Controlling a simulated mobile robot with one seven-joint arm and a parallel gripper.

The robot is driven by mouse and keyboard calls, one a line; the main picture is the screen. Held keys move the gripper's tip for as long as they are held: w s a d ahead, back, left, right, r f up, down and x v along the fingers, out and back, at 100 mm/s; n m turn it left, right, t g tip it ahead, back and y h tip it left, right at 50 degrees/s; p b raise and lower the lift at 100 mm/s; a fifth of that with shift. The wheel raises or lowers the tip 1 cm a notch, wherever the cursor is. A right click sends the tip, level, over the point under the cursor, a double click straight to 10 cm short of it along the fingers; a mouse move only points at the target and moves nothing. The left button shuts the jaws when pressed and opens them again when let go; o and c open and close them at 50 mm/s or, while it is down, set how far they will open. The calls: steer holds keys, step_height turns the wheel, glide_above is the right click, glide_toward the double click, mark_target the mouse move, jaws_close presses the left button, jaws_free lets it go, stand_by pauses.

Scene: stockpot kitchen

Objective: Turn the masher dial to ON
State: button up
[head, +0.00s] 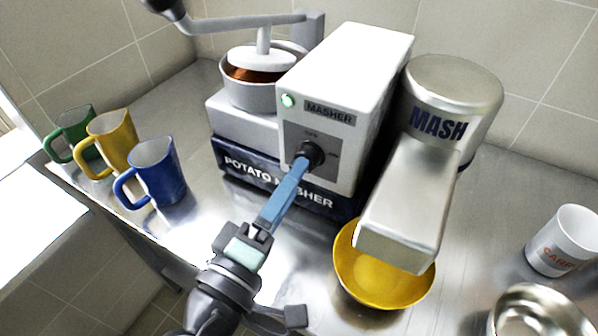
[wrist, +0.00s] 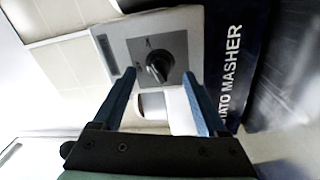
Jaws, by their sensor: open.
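The potato masher machine (head: 345,60) stands on the steel counter, with a black dial (head: 311,153) on a grey plate on its front face. In the wrist view the dial (wrist: 158,66) lies between and beyond the two blue fingers of my gripper (wrist: 158,85). In the head view my gripper (head: 300,172) points at the dial and its fingertips overlap the dial's lower left edge. The fingers are apart with nothing between them. Whether they touch the dial is unclear. A small green light (head: 288,101) shows on the machine. The dial's labels are too small to read.
A yellow bowl (head: 385,285) sits under the metal MASH spout (head: 410,215), right of my arm. Green (head: 75,135), yellow (head: 112,142) and blue (head: 160,172) mugs stand at left. A white mug (head: 565,240) and a metal bowl (head: 535,312) are at right.

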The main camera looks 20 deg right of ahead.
steer(key=v, duration=0.9)
steer(key=shift+s+a+b, duration=0.2)
steer(key=shift+s+b, duration=0.05)
steer(key=shift+b, duration=0.15)
steer(key=w+a+r+m+t+y, duration=0.2)
steer(key=w+r+m+t+y, duration=0.35)
steer(key=w+r, duration=0.7)
steer(key=s+r+t+y+p, duration=0.3)
steer(key=r+p, duration=0.1)
steer(key=r, duration=0.8)
steer(key=s+a+r+t+y+p, duration=0.1)
steer(key=s+r+t+y+p, duration=0.2)
steer(key=r, duration=1)
steer(key=s+a+r+t+y+p, duration=0.1)
steer(key=s+r+t+y+p, duration=0.2)
steer(key=r, duration=1)
steer(key=t+p, duration=0.1)
steer(key=p, duration=0.2)
steer(key=shift+a, duration=0.2)
